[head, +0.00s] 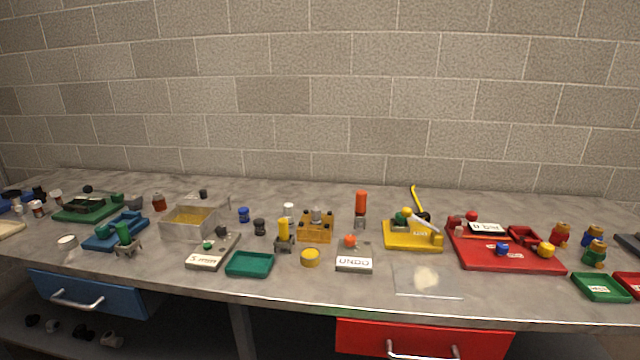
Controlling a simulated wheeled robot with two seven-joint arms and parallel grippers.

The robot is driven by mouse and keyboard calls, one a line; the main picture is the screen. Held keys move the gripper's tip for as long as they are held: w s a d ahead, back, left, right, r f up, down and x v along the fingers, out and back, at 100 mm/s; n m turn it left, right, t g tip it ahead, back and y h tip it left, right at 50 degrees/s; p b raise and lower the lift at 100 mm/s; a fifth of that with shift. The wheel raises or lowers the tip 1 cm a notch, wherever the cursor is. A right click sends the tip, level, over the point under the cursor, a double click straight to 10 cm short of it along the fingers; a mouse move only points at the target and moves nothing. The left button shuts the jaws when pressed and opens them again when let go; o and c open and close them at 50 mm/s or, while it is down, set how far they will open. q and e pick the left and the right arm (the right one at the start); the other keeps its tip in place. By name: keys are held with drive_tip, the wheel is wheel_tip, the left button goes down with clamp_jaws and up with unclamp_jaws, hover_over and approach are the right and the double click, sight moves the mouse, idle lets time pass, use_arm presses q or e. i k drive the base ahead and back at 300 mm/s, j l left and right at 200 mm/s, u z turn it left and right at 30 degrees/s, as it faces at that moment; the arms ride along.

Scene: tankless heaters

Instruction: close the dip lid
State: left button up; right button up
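No part labelled as the dip lid can be read in the head view, so I cannot tell for sure which it is. A pale, see-through open-topped box (190,222) with a yellowish inside stands left of centre. A clear flat sheet or shallow tray (430,282) with a cream patch lies near the front edge, right of centre. Whether either has a lid is too small to tell. Neither of my grippers is in view.
The grey table (330,300) holds many small items. Among them are a yellow block (412,236), a red board (500,262), a teal tray (250,264) and an UNDO block (354,264). Blue (90,292) and red (424,340) drawers sit below. A brick wall stands behind.

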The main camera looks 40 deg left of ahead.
sight(203, 198)
drive_tip(key=u, duration=2.05)
drive_tip(key=i+j+z, duration=0.35)
drive_tip(key=j, duration=0.3)
drive_tip(key=j+z, duration=0.35)
drive_tip(key=j, duration=0.25)
drive_tip(key=i+j+z, duration=0.1)
drive_tip(key=j+z, duration=0.2)
drive_tip(key=j, duration=0.45)
drive_tip(key=j+z, duration=0.35)
drive_tip(key=j, duration=0.35)
drive_tip(key=k+j+z, duration=0.1)
drive_tip(key=j+z, duration=0.25)
drive_tip(key=j, duration=0.4)
drive_tip(key=k+j+z, duration=0.15)
drive_tip(key=j+z, duration=0.2)
drive_tip(key=j, duration=0.35)
